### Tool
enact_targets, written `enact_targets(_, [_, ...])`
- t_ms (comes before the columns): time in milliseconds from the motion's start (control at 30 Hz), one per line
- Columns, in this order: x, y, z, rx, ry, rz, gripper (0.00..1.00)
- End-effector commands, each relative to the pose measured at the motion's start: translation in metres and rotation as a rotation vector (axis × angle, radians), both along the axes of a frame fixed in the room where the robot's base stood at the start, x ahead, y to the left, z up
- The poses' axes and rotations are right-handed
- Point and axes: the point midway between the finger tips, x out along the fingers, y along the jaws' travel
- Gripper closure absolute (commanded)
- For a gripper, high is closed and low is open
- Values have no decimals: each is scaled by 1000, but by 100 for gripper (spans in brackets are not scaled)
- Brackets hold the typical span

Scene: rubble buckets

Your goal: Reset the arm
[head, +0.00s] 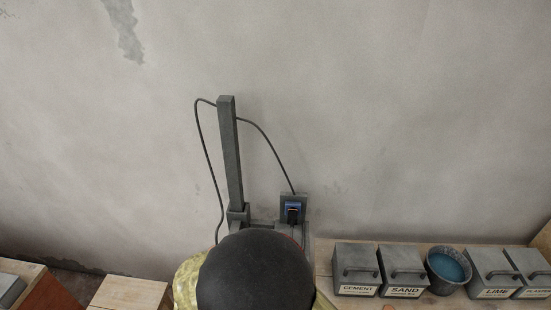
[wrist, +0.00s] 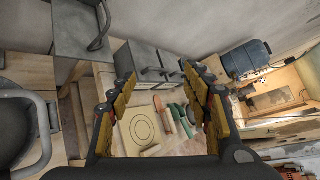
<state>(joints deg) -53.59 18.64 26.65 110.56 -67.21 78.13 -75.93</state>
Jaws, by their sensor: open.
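My gripper (wrist: 160,92) shows in the wrist view with its two yellow-and-black fingers spread wide apart. Nothing is held between them. Beyond and below the gap lies a pale board with a ring marking (wrist: 142,128), with some long tools (wrist: 166,116) beside it. The gripper is apart from them. In the head view a black rounded form, which I cannot identify for sure, covers the bottom middle, and the fingers cannot be made out there.
Grey boxes labelled cement (head: 356,270), sand (head: 404,271) and lime (head: 492,273) stand on a wooden shelf beside a bucket of blue liquid (head: 447,272). A grey post with a cable (head: 231,155) rises before the wall. A blue-grey tank (wrist: 246,57) is at right.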

Motion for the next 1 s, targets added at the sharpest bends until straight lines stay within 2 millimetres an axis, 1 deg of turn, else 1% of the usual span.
enact_targets(33, [-2, -20, 7, 85, -40, -92, 50])
enact_targets(100, [-8, -44, 16, 202, -100, -219, 50])
enact_targets(200, [-20, -75, 26, 365, -194, -404, 50])
enact_targets(300, [-35, -102, 35, 522, -298, -592, 50])
enact_targets(433, [-57, -130, 44, 716, -445, -838, 50])
enact_targets(600, [-86, -155, 55, 959, -653, -1163, 50])
enact_targets(700, [-102, -164, 61, 1095, -783, -1353, 50])
enact_targets(800, [-117, -170, 67, 1229, -916, -1545, 50])
enact_targets(1000, [-142, -176, 82, 1490, -1183, -1920, 50])
